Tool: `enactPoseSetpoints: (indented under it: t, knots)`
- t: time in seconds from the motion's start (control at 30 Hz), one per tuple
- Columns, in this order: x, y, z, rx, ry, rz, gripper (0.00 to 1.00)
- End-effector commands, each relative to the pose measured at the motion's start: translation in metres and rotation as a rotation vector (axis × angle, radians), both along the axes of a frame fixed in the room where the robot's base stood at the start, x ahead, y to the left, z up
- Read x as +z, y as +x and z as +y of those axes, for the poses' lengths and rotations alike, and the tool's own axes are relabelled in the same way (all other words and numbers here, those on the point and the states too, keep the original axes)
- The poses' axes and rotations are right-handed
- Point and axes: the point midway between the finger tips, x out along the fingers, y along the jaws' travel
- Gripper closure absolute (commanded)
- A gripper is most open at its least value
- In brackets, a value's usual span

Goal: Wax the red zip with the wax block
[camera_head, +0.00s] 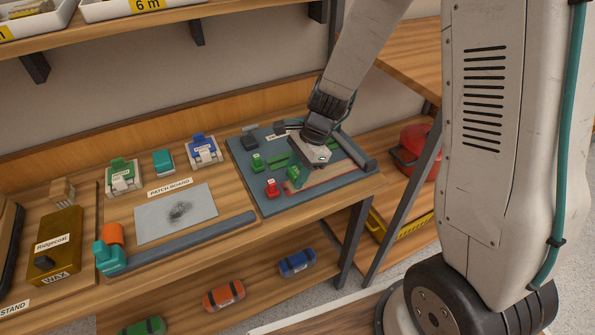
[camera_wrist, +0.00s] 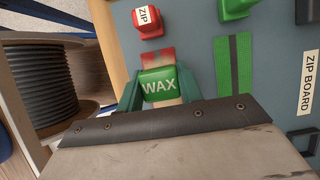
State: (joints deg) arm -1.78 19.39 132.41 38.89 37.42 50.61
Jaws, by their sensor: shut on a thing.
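My gripper (camera_head: 298,172) is over the blue-grey zip board (camera_head: 262,204), shut on the green wax block (camera_wrist: 160,84). In the wrist view the block, lettered WAX, sits between my two teal fingers. A short end of the red zip (camera_wrist: 157,54) shows just beyond the block, in line with it. More of the red zip (camera_head: 325,185) runs to the right of my gripper in the head view. The block is low over the zip, but I cannot tell whether it touches. A red block labelled ZIP (camera_wrist: 148,22) stands past the zip's end.
A green zip (camera_wrist: 234,65) lies beside the red one, with a green block (camera_head: 257,163) at its end. A grey bar (camera_head: 355,153) edges the board's right side. The patch board (camera_head: 176,213) lies left. A black ribbed roll (camera_wrist: 42,80) shows beyond the table edge.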

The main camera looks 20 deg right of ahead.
Motion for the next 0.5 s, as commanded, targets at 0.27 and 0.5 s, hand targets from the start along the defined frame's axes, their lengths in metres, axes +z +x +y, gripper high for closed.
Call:
enactPoseSetpoints:
  t: [0.27, 0.5]
  knots:
    - [0.001, -0.003, 0.017, 0.001, 0.000, 0.000, 0.89]
    - [0.017, -0.003, 0.029, 0.000, 0.000, -0.006, 0.89]
